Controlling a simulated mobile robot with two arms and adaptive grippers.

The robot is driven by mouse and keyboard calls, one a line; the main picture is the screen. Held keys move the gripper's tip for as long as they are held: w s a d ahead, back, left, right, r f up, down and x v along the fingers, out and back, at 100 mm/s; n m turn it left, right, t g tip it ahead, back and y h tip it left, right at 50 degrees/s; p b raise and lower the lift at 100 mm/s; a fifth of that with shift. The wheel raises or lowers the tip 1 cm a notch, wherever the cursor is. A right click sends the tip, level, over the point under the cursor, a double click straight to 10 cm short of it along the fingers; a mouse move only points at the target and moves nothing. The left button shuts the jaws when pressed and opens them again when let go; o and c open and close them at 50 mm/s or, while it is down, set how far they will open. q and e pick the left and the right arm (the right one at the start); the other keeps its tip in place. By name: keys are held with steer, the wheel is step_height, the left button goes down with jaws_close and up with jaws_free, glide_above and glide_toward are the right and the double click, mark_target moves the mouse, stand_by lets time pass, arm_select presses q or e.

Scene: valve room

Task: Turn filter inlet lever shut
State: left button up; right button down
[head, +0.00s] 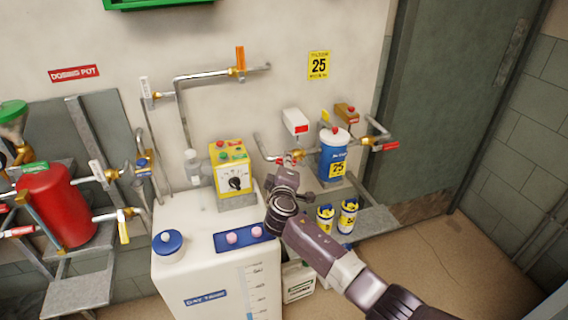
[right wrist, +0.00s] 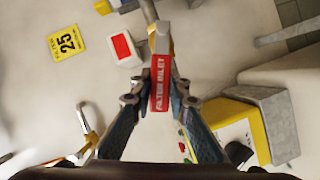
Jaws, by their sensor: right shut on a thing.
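The filter inlet lever (right wrist: 159,88) is a red handle with white "FILTER INLET" lettering. In the right wrist view it sits between the two fingers of my right gripper (right wrist: 160,97), which is shut on it. The lever runs from its valve (right wrist: 160,42) back toward the camera, roughly in line with the visible pipe (right wrist: 149,12). In the head view my right gripper (head: 285,172) is at the pipe left of the blue filter canister (head: 332,160) and hides most of the lever. My left gripper is not in view.
A white box with a red label (head: 296,121) is on the wall above the gripper. A yellow control box (head: 232,170) stands close left on the white day tank (head: 185,225). Yellow-and-blue cans (head: 347,216) stand below right. Another red lever (head: 386,146) is right of the canister.

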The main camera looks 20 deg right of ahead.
mark_target(295, 160)
steer(key=shift+d+r+m+y+p, duration=0.25)
steer(key=shift+r+m+y+p, duration=0.05)
steer(key=shift+r+m+p, duration=0.4)
steer(key=d+r+m+y+p, duration=0.1)
steer(key=m+p, duration=0.1)
steer(key=p, duration=0.1)
steer(key=d+r+m+g+y+p, duration=0.1)
steer(key=m+p, duration=0.1)
steer(key=p, duration=0.1)
steer(key=shift+d+r+m+g+y, duration=0.2)
steer(key=shift+d+m+g+y, duration=0.1)
steer(key=shift+d, duration=0.1)
steer(key=shift+d+m+y+p, duration=1.25)
steer(key=shift+m+p, duration=0.45)
steer(key=shift+p, duration=0.2)
steer(key=shift+d, duration=0.1)
steer(key=c, duration=1.8)
jaws_free()
steer(key=v, duration=1.2)
steer(key=shift+w+r, duration=0.1)
steer(key=shift+r, duration=0.05)
